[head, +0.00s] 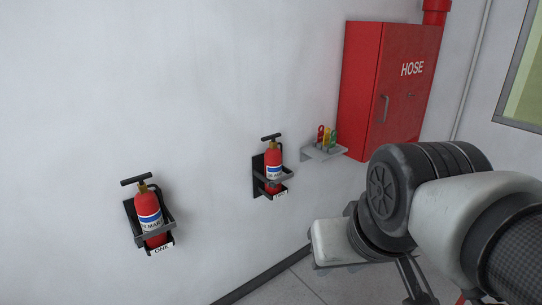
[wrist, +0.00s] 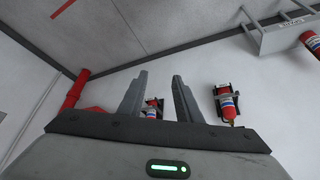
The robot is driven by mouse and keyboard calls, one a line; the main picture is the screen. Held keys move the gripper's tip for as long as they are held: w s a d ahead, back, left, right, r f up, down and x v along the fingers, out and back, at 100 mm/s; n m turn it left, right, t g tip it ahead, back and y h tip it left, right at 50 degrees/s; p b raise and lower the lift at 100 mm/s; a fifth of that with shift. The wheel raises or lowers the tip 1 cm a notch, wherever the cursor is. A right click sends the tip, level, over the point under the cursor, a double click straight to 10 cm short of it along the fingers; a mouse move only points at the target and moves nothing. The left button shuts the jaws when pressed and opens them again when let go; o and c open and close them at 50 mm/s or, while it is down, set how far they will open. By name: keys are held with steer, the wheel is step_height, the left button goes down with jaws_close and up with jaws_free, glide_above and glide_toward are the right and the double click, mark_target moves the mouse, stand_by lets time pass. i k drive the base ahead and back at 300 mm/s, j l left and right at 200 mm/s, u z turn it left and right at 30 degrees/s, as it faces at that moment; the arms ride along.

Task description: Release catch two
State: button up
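Two red fire extinguishers hang in black wall brackets in the head view. The left extinguisher (head: 149,207) sits in a bracket with a plate (head: 161,249) reading ONE. The right extinguisher (head: 273,160) sits in a second bracket (head: 259,178), with a dark bar across its front; its plate (head: 280,196) is too small to read surely. My gripper (wrist: 160,75) is open and empty in the wrist view, its two fingers apart. One extinguisher (wrist: 152,108) shows beyond and between the fingers, partly hidden; another (wrist: 229,105) shows to their right. Neither is touched.
A red HOSE cabinet (head: 391,90) is on the wall at right. A small grey shelf (head: 324,153) with coloured tagged items sits beside it. In the wrist view a grey rack (wrist: 285,38) with a red object (wrist: 312,42) is at top right. The wall between brackets is clear.

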mark_target(273, 184)
steer(key=i+l, duration=0.15)
steer(key=i, duration=0.55)
steer(key=i+l, duration=0.1)
steer(key=i, duration=0.6)
steer(key=i+l, duration=0.15)
steer(key=i, duration=0.5)
steer(key=z, duration=0.05)
